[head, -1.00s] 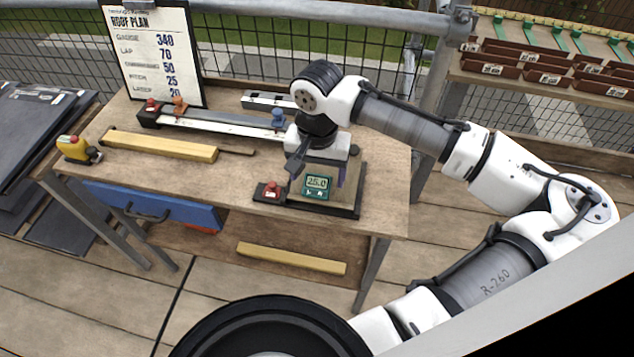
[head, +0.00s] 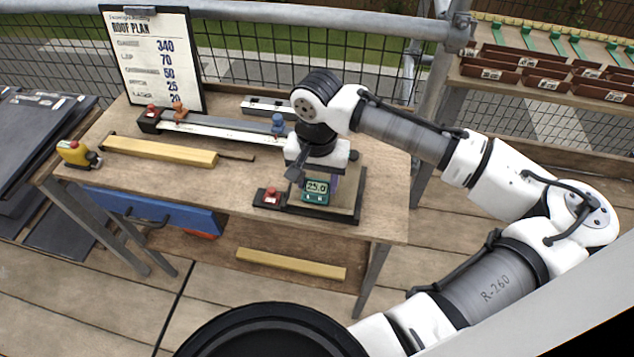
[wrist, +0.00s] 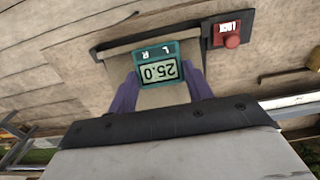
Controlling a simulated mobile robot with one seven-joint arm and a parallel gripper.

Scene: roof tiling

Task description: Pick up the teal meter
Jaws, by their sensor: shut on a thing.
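The teal meter (head: 315,191) has a pale display reading 25.0. It sits at the bench's right side over a black-edged board with a tan face (head: 343,196). In the wrist view the teal meter (wrist: 160,64) is upside down, between the two purple fingers of my gripper (wrist: 163,84). My gripper (head: 322,186) points down and is shut on the meter, a finger on each side. In the head view, the gripper body and the meter hide most of the fingers. I cannot tell whether the meter touches the board.
A red button marked LOCK (wrist: 231,40) is beside the board. On the bench (head: 240,190) are a long metal rail (head: 215,129), a wooden batten (head: 160,150) and a yellow tape measure (head: 73,152). A roof plan board (head: 155,60) stands behind. Brown trays (head: 540,80) are at the right.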

